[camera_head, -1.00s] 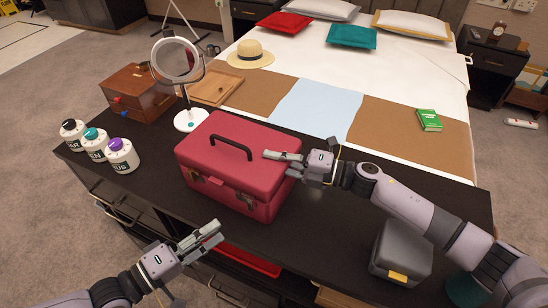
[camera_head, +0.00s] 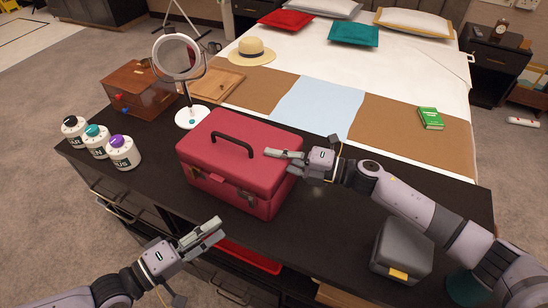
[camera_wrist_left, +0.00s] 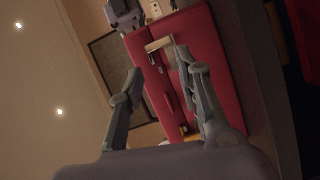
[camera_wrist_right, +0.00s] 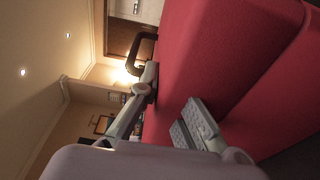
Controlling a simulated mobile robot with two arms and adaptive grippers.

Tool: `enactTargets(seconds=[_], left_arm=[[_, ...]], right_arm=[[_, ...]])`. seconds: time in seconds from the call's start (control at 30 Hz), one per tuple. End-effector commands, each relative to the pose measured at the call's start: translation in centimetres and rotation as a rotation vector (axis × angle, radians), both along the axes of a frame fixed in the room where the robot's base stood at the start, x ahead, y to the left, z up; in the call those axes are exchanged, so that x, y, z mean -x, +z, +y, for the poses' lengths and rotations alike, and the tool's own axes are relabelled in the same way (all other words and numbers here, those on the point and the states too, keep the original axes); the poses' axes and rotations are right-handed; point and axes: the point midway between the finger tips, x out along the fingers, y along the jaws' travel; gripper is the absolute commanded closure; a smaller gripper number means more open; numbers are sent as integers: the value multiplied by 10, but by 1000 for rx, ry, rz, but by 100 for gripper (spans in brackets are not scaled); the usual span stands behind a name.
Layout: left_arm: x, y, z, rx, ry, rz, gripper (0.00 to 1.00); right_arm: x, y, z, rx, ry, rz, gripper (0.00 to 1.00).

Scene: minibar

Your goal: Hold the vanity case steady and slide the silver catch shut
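The red vanity case (camera_head: 226,150) stands closed-lidded on the dark counter, black handle (camera_head: 233,143) on top. The silver catch (camera_head: 247,198) is on its front at the right; a brass-coloured catch (camera_head: 194,173) is at the left. Whether the silver catch is latched is too small to tell. My right gripper (camera_head: 284,156) is at the lid's right edge, fingers apart in the right wrist view (camera_wrist_right: 174,90); contact is unclear. My left gripper (camera_head: 216,230) is open and empty in front of the case. The case also shows in the left wrist view (camera_wrist_left: 205,70), beyond the fingers.
Several bottles (camera_head: 100,142) stand at the counter's left. A round mirror (camera_head: 179,58) and a wooden box (camera_head: 140,87) are behind the case. A grey box (camera_head: 402,248) is at the right front.

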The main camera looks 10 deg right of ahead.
Motion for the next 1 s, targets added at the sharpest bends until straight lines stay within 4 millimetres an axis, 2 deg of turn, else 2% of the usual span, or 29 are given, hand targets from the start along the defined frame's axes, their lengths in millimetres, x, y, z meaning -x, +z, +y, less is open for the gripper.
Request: enactTargets(seconds=[0.17, 0.27, 0.43, 1.0], left_arm=[[4, -1, -5, -48, -14, -85, 82], [8, -1, -11, -124, -32, -219, 89], [18, -1, -23, -303, -65, -544, 100], [43, -4, -51, -980, -80, -1674, 100]], right_arm=[[0, -1, 0, 1, 0, 2, 100], [0, -1, 0, 1, 0, 2, 100], [0, -1, 0, 1, 0, 2, 100], [0, -1, 0, 1, 0, 2, 100]])
